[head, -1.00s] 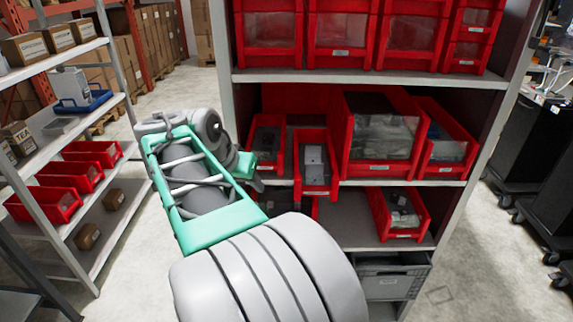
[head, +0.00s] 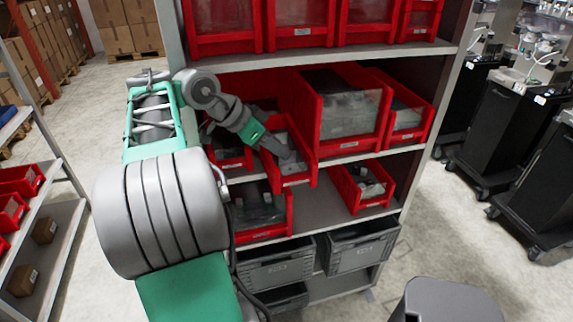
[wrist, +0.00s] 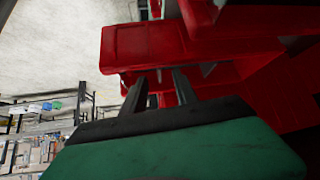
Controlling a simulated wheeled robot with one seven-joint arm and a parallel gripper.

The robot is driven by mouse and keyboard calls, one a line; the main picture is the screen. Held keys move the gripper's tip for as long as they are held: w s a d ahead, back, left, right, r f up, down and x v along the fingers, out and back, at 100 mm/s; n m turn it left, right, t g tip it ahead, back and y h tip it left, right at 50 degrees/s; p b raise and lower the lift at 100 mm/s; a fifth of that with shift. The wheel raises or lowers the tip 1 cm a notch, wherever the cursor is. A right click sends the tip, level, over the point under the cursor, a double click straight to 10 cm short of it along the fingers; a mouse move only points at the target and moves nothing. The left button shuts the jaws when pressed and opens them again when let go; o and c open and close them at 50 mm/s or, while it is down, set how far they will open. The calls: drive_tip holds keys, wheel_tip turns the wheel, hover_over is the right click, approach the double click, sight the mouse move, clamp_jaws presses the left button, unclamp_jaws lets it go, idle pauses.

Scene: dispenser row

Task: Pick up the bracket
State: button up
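My gripper (head: 281,150) reaches down into a narrow red bin (head: 297,181) on the middle shelf. In the wrist view, the two dark fingers of my gripper (wrist: 158,86) stand apart, with red bin wall showing beyond them and nothing visible between them. A light grey metal piece (head: 292,166), which may be the bracket, lies in the bin just below the fingertips. It is partly hidden by my gripper, and I cannot tell whether they touch. No bracket is clear in the wrist view.
A large red bin (head: 345,120) stands close on the right of the narrow one. Red bins (head: 225,30) fill the shelf above. Lower down are red bins (head: 362,190) and grey crates (head: 275,270).

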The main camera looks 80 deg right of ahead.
sight(292, 160)
drive_tip(key=x, duration=0.3)
drive_tip(key=shift+s+d+f, duration=0.15)
drive_tip(key=shift+s+f, duration=0.1)
drive_tip(key=shift+s, duration=0.05)
drive_tip(key=shift+c, duration=0.5)
clamp_jaws()
idle(0.6)
